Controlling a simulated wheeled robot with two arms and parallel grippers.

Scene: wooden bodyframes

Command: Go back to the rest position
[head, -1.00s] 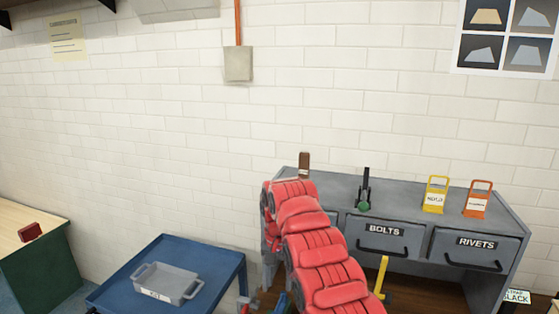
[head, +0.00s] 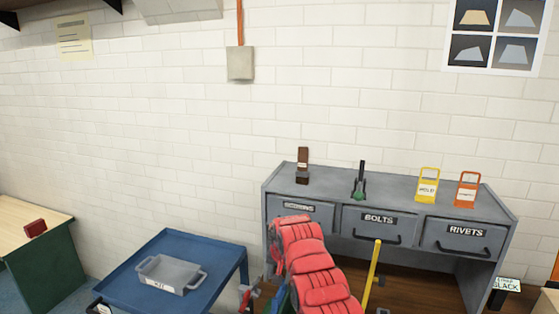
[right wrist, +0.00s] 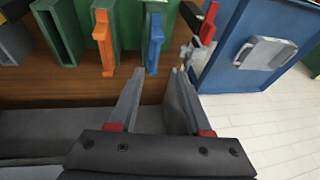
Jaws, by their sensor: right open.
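My right arm (head: 316,262), in red padded sleeving, rises from the bottom of the head view in front of the grey drawer cabinet. Its gripper is hidden or cannot be made out there. In the right wrist view my right gripper (right wrist: 157,76) is open, with its two grey fingers apart and nothing between them. My left gripper is in neither current view.
The grey cabinet (head: 290,235) bears several small stands. A blue cart (head: 215,248) with a grey tray (head: 170,274) stands left of it. A yellow post (head: 373,275) is right of my arm. A red and black tool (right wrist: 207,25) is near my fingertips.

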